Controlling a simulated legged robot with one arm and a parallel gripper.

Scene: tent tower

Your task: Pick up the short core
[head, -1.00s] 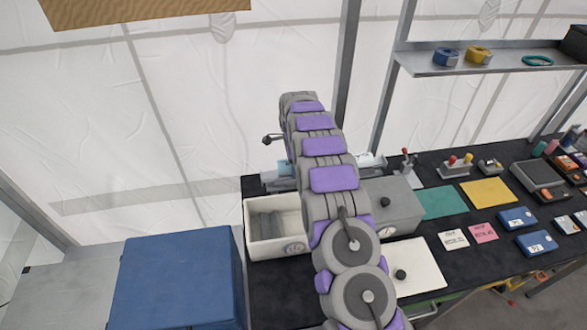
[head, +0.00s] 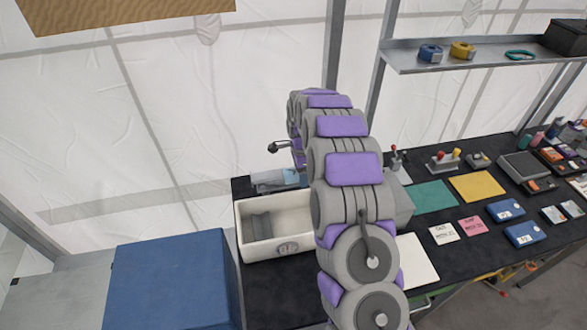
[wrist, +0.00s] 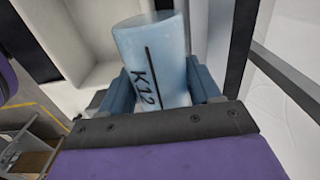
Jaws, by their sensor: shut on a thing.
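A pale blue cylindrical core (wrist: 155,62) with "K12" and a black line on its side fills the middle of the wrist view. My gripper (wrist: 161,84) is shut on it, with one blue finger on each side. The core's upper end sticks out beyond the fingers, and its lower part is hidden by the gripper body. In the head view my arm hides most of the gripper area. A small pale blue patch (head: 291,176) shows left of the arm behind the white bin; I cannot tell what it is.
The open white bin (head: 242,228) with grey shapes inside stands left of my arm. A blue box (head: 170,285) is at lower left. Right of the arm are a green mat (head: 433,196), a yellow mat (head: 477,186) and blue cases (head: 505,210). A shelf (head: 480,58) hangs above.

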